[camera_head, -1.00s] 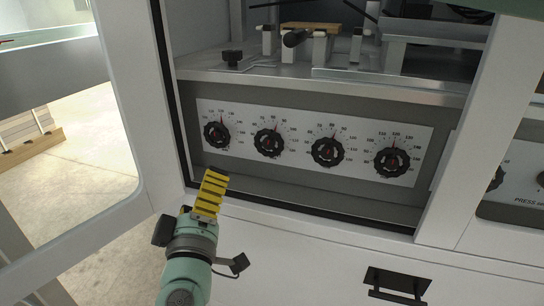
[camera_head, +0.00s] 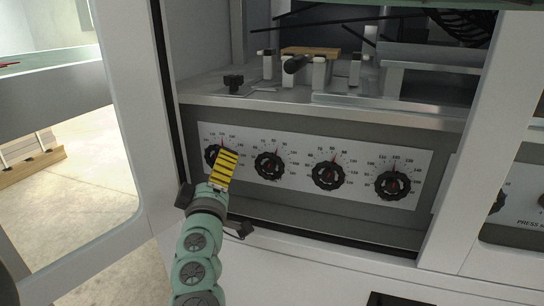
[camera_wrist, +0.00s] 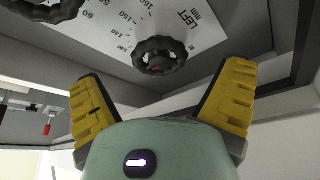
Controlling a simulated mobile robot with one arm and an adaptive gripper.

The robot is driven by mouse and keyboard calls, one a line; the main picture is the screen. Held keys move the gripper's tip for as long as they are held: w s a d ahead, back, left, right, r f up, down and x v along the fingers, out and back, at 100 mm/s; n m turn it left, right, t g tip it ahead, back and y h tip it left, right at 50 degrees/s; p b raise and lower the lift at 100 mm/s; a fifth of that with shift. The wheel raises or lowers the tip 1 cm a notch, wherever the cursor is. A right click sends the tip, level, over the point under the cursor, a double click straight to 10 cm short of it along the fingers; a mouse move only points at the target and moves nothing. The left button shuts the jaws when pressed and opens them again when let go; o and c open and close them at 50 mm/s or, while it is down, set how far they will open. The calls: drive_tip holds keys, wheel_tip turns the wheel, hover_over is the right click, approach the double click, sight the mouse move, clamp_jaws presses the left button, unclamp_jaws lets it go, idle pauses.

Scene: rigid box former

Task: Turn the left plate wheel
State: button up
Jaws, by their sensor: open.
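A row of black wheels with red centres sits on a white scale panel. The leftmost wheel (camera_head: 209,155) is partly hidden behind my gripper (camera_head: 227,163) in the head view. In the wrist view this wheel (camera_wrist: 160,56) shows upside down near the printed word LEFT, centred ahead of the gap between my fingers. My gripper (camera_wrist: 162,82) is open, with yellow fingers either side of that gap. Nothing is between the fingers, and the wheel looks a little beyond the tips. I cannot tell the exact distance.
The second wheel (camera_head: 269,165) is close on the right; it also shows at the wrist view's upper left (camera_wrist: 45,8). Two more wheels follow. The white cabinet frame (camera_head: 130,110) stands left of the panel. A metal ledge (camera_head: 300,103) runs above it.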

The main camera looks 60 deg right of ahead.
drive_tip(key=shift+x, duration=2)
drive_tip(key=shift+c, duration=0.4)
drive_tip(key=c, duration=1.1)
drive_tip(key=shift+r+n, duration=0.1)
drive_tip(key=shift+n, duration=0.2)
